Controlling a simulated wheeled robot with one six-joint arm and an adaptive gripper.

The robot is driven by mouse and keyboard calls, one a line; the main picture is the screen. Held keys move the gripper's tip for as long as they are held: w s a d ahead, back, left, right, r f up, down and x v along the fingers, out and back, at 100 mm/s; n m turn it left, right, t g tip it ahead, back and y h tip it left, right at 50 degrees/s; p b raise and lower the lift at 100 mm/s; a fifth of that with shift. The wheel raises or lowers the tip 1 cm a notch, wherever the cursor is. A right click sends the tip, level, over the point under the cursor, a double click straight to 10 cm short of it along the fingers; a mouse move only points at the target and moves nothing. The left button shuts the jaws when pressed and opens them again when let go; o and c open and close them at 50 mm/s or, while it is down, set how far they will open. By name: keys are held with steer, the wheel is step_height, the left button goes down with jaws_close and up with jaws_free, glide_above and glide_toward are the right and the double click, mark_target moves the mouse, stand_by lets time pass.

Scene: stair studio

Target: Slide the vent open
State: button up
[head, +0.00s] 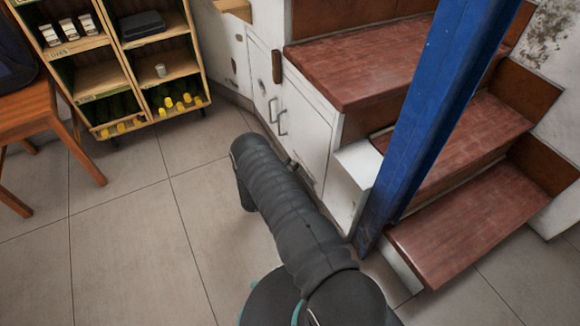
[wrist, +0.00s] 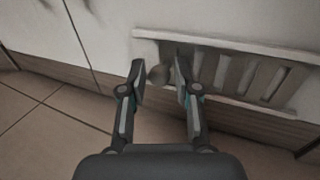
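The vent (wrist: 231,73) is a pale slotted panel with slanted bars, set low in the white cabinet side, at the upper right of the wrist view. My gripper (wrist: 160,72) is open. In the head view my arm reaches to the white cabinet under the stairs and hides my gripper and most of the vent.
A blue post (head: 425,110) stands right of my arm, before the red-brown stairs (head: 470,150). White cabinet doors with handles (head: 277,120) are beyond. A wooden shelf (head: 125,60) and a stool (head: 45,115) stand at left. The tiled floor (head: 130,235) left of my arm is clear.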

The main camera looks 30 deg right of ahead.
jaws_close()
steer(key=shift+w+b, duration=0.9)
steer(key=shift+b, duration=0.3)
jaws_free()
steer(key=v, duration=1.2)
